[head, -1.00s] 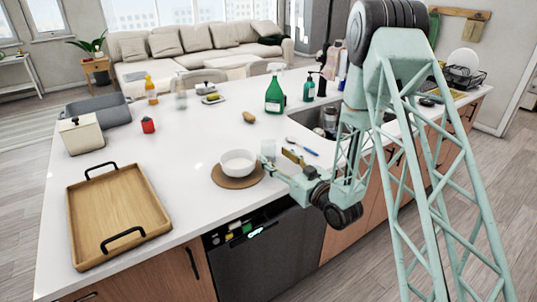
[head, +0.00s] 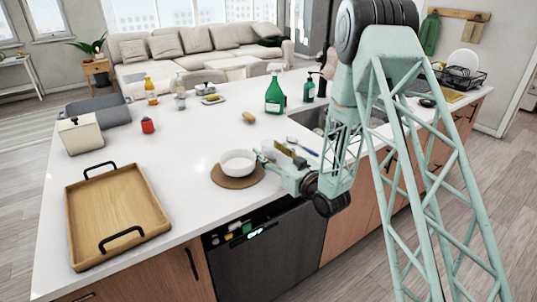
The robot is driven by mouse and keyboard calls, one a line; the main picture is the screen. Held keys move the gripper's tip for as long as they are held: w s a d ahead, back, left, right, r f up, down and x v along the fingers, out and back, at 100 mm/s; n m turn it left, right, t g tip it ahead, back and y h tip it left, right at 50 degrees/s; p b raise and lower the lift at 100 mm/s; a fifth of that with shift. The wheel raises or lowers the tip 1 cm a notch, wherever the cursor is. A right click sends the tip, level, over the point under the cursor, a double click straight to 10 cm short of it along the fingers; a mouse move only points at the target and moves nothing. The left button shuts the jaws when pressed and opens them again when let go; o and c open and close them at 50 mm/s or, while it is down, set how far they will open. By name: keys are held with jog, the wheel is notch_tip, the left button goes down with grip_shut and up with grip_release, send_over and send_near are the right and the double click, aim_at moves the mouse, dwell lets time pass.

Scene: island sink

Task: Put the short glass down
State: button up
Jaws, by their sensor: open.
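The short glass (head: 268,146) is a faint, clear shape on the white island top, just right of the white bowl. My gripper (head: 268,161) is low over the counter at the front edge of the island. Its open fingers are close beside the glass and partly cover its lower part. I cannot tell whether they touch it. The glass looks upright, and its base is hidden.
The white bowl (head: 238,161) stands on a round brown mat (head: 236,182) directly left of my gripper. A wooden tray (head: 115,215) lies farther left. A blue-handled brush (head: 302,147) and the sink (head: 318,118) are to the right.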

aim_at(269, 142)
jog(key=shift+c, duration=0.5)
jog(key=c, duration=1)
jog(key=shift+r, duration=0.15)
jog(key=shift+r+p, duration=0.55)
jog(key=shift+r, duration=1.05)
jog(key=shift+s+r, duration=0.1)
jog(key=shift+s, duration=0.05)
jog(key=s+d, duration=0.1)
jog(key=s, duration=0.4)
jog(key=s+r, duration=0.1)
jog(key=s, duration=0.4)
jog(key=s+d+p, duration=0.1)
jog(key=s, duration=0.4)
jog(key=shift+s+d+r, duration=0.2)
jog(key=shift+d, duration=0.1)
